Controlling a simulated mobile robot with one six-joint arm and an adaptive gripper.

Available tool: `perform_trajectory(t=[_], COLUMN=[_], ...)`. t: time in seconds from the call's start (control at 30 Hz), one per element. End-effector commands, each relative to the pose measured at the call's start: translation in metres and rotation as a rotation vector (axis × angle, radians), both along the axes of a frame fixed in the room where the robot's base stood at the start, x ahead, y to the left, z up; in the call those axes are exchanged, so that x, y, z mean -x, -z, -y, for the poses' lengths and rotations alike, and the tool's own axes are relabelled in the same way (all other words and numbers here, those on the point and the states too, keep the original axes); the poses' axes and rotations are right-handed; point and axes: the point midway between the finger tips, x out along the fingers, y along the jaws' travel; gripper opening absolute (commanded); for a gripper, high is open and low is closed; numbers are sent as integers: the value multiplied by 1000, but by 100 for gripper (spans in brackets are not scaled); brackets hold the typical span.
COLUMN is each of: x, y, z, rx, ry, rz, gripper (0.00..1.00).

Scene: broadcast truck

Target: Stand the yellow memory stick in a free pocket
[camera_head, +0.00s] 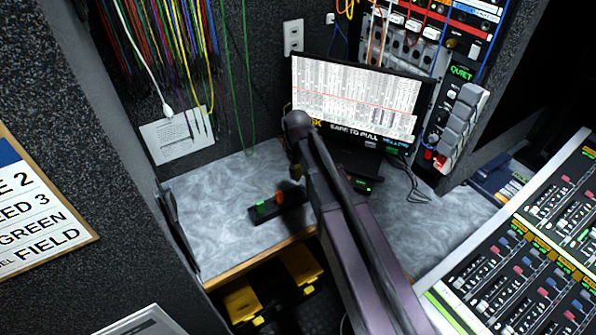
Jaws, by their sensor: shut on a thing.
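My arm reaches up from the bottom of the picture and bends at a dark joint. A dark sliver of my gripper (294,168) shows just left of the arm, over the desk. Its fingertips, and what is between them, are hidden behind the arm. A low black holder (292,200) lies on the desk and runs behind the arm. I cannot make out the yellow memory stick.
A monitor (352,95) stands behind, with a small dark device (362,184) in front of it. The grey desk (220,225) is clear to the left. Cables hang at the back left. Yellow-and-black cases (242,300) sit below. A mixing console (535,255) fills the right.

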Motion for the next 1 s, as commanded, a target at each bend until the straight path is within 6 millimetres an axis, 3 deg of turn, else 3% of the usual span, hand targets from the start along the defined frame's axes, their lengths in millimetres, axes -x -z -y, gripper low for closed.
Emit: perform_trajectory(t=[0.6,1.0], x=[0,0], y=[43,49], z=[1,1], rx=[0,0], ry=[2,2], rz=[0,0], gripper=[11,11])
